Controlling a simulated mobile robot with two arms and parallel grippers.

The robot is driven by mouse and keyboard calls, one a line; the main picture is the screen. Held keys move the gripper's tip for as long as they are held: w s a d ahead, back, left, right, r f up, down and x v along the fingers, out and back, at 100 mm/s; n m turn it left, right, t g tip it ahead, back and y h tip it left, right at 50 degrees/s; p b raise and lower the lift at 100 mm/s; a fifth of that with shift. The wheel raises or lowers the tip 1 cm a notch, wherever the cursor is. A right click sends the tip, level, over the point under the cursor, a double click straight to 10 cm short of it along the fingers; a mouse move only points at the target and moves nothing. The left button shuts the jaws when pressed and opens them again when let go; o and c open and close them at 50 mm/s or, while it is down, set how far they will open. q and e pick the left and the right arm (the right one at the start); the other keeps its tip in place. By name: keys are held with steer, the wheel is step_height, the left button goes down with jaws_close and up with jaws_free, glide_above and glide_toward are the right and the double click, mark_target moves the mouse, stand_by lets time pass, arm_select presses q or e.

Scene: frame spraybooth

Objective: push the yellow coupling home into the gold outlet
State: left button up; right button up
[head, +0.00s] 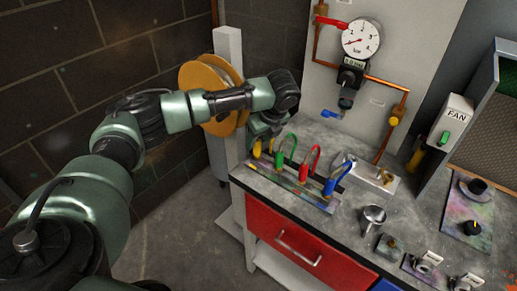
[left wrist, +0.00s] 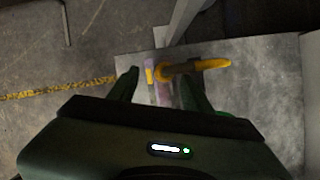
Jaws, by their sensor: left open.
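The yellow coupling (head: 257,148) is a small looped piece at the left end of a rack (head: 290,186) holding green, red and blue ones. My left gripper (head: 263,138) is over this end of the bench, close to the yellow piece and partly covering it. In the left wrist view the yellow coupling (left wrist: 198,66) lies across the tip of the right-hand finger. The gripper's fingers (left wrist: 160,86) are apart; I cannot tell whether they touch it. A gold fitting (head: 393,121) on the copper pipe may be the gold outlet. My right gripper is out of view.
A pressure gauge (head: 361,38) is on the back panel. A white post (head: 228,75) and an orange reel (head: 197,78) are close to my left arm.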

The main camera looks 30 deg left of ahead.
mark_target(259, 142)
arm_select(q)
steer(key=x, duration=0.2)
steer(key=p+x, duration=0.1)
steer(key=x, duration=0.1)
steer(key=shift+w+f, duration=0.3)
steer(key=shift+f, duration=0.05)
steer(key=shift+a+f, duration=0.1)
steer(key=shift+f, duration=0.15)
jaws_close()
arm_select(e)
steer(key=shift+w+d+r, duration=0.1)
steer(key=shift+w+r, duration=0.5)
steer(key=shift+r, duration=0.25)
arm_select(q)
steer(key=shift+r, duration=0.1)
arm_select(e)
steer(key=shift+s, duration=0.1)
